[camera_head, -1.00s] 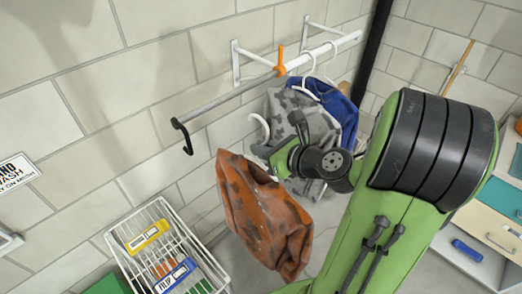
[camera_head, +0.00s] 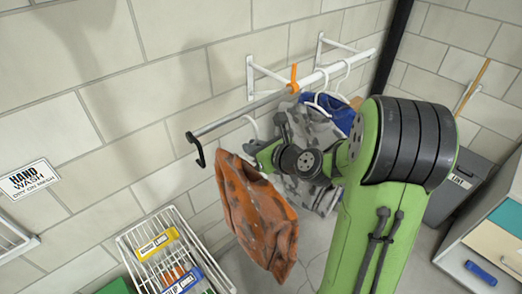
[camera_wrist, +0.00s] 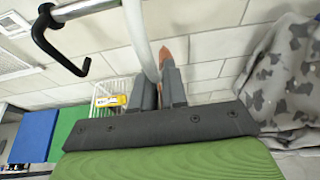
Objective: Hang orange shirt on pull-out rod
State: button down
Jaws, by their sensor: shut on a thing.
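The orange shirt (camera_head: 262,215), with dark stains, hangs from a white hanger (camera_head: 254,128) just below the pull-out rod in the head view. My gripper (camera_head: 250,147) is shut on this hanger near the shirt's top. In the wrist view the fingers (camera_wrist: 160,84) close around the white hanger (camera_wrist: 138,35), with a bit of orange shirt (camera_wrist: 178,50) beyond. The grey pull-out rod (camera_head: 235,115) ends in a black downturned hook (camera_head: 197,150). That end also shows at upper left in the wrist view (camera_wrist: 60,42). The hanger's hook looks close to the rod; contact cannot be told.
A white wall rail (camera_head: 345,58) with an orange clip (camera_head: 294,78) holds a grey camouflage shirt (camera_head: 318,135) and a blue garment (camera_head: 340,113) right of the orange shirt. A white wire basket (camera_head: 140,250) with bottles stands at lower left.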

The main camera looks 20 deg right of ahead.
jog(key=shift+w+r+x, duration=0.1)
jog(key=shift+r+x, duration=0.05)
jog(key=shift+x, duration=1.2)
jog(key=shift+w+r+x, duration=0.1)
jog(key=shift+r+x, duration=0.1)
jog(key=shift+x, duration=1.15)
jog(key=shift+r+x, duration=0.15)
jog(key=shift+x, duration=1.2)
